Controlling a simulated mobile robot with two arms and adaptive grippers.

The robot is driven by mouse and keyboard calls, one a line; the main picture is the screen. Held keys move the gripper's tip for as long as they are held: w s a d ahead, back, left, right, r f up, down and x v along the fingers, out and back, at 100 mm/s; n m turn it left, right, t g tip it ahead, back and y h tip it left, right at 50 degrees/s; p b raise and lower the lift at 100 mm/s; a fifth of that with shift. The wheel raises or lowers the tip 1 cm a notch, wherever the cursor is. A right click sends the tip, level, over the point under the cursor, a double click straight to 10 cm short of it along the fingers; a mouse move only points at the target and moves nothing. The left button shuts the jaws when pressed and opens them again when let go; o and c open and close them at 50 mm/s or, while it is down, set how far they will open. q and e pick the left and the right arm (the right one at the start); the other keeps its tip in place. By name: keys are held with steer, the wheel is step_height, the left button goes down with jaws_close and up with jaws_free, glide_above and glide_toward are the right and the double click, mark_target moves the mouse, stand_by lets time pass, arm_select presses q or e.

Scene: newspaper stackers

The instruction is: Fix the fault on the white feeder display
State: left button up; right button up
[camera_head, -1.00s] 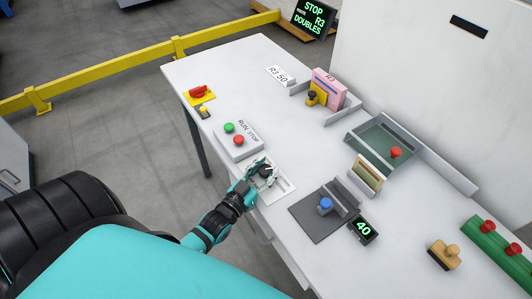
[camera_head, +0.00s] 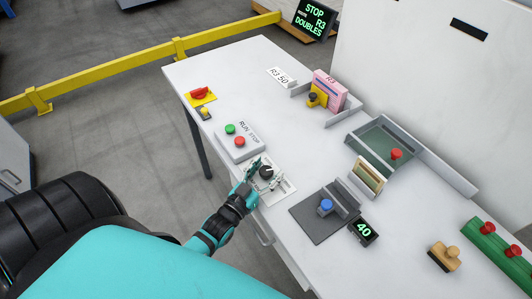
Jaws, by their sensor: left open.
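A black display (camera_head: 314,20) at the top reads "STOP R3 DOUBLES" in green, with a smaller line that is hard to read. A black knob (camera_head: 266,172) stands on a white plate (camera_head: 285,192) at the table's near edge. My left gripper (camera_head: 262,178) is open at the knob; whether it touches it is unclear. A grey box marked RUN STOP (camera_head: 238,148) has a green button (camera_head: 230,128) and a red button (camera_head: 239,141). A pink block marked R3 (camera_head: 329,88) stands in a grey holder beside a yellow part. My right gripper is out of view.
A red switch (camera_head: 201,93) sits at the table's far left. A dark pad with a blue knob (camera_head: 326,206) and a small "40" display (camera_head: 364,231) lie to the right. A white card (camera_head: 281,76) reads "R3 50". The table's middle is clear.

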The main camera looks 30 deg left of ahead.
arm_select(q)
steer(key=shift+s, duration=0.4)
steer(key=s, duration=1.1)
steer(key=shift+s, duration=0.1)
